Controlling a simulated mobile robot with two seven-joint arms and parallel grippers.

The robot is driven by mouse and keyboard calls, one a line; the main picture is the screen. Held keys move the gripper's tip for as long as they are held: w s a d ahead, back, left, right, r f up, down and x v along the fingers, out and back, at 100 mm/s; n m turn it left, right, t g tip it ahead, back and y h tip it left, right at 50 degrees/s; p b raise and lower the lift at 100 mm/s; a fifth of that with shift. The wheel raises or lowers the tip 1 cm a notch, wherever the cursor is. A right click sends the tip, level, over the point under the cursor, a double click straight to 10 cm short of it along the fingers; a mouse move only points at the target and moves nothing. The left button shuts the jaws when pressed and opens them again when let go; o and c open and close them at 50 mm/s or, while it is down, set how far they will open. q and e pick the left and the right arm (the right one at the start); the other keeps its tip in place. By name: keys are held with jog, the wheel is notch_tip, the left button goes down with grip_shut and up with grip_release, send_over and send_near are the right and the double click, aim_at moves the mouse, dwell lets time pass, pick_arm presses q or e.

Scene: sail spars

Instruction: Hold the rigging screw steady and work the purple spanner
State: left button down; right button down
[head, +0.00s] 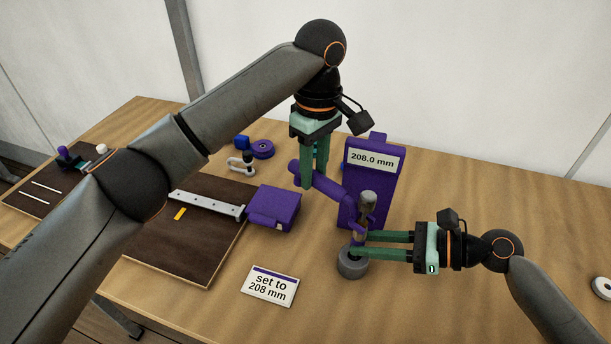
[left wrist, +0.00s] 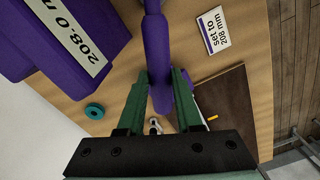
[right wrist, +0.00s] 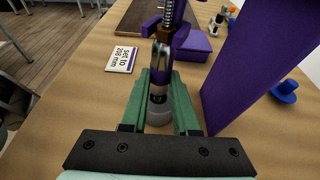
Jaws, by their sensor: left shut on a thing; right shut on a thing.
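The rigging screw (head: 367,199) stands upright on a round grey base (head: 352,265), its metal upper end showing in the head view. My right gripper (head: 358,243) comes in from the right and is shut on its lower part; the right wrist view shows the metal body (right wrist: 161,72) between the fingers. The purple spanner (head: 338,188) reaches from the screw to the upper left. My left gripper (head: 309,176) points down and is shut on the spanner's handle end, also seen in the left wrist view (left wrist: 157,45). The spanner's jaw on the screw is partly hidden.
A purple gauge (head: 377,142) behind the screw reads 208.0 mm. A card (head: 269,286) in front reads "set to 208 mm". A purple block (head: 273,207) and a dark board (head: 185,250) lie left. A shackle (head: 240,163) sits behind. The table's right side is mostly clear.

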jog(key=shift+s+f, duration=0.15)
jog(key=shift+f, duration=0.2)
pick_arm(q)
jog(key=shift+w+d+r+m, duration=0.5)
jog(key=shift+d+m, duration=0.1)
jog(key=shift+m, duration=0.2)
jog(key=shift+w+d+r+m, duration=0.4)
jog(key=shift+w+d+m, duration=0.15)
jog(key=shift+m, duration=0.25)
jog(key=shift+s, duration=0.1)
pick_arm(e)
jog(key=c, duration=1.1)
grip_release()
jog(key=o, duration=0.5)
jog(key=shift+r, duration=0.25)
jog(key=v, duration=1.2)
pick_arm(q)
jog(key=shift+f, duration=0.1)
